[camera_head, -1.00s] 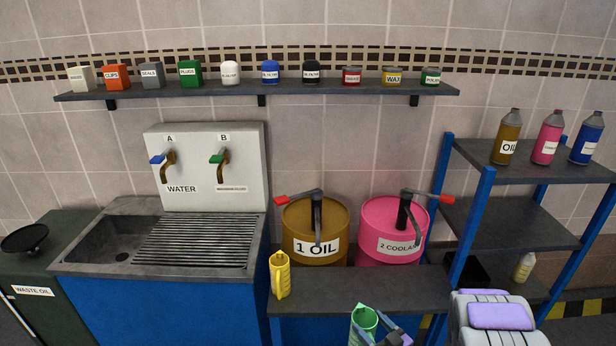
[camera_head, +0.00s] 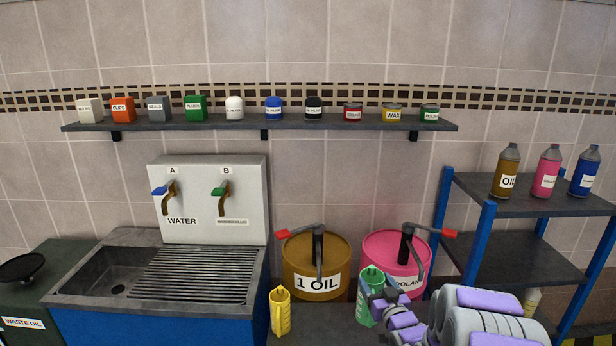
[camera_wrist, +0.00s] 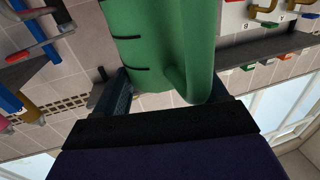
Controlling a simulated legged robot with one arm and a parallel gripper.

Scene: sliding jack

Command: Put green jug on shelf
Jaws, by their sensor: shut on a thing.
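The green jug (camera_head: 369,296) is in my gripper (camera_head: 384,294), held up in front of the pink coolant drum in the head view. It looks upright or nearly so there. In the wrist view the green jug (camera_wrist: 165,45) fills the upper middle, with its handle and dark level marks showing, and my gripper (camera_wrist: 172,92) is shut on it. The long wall shelf (camera_head: 350,125) carries a row of boxes and cans. A blue-framed rack (camera_head: 530,205) at the right also has shelves, with bottles on its top one.
A yellow jug (camera_head: 280,312) stands on the low bench (camera_head: 330,326). The oil drum (camera_head: 316,255) and the coolant drum (camera_head: 385,250) have pump handles sticking up. A sink (camera_head: 130,272) with taps is at the left. The wall shelf has a bare right end.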

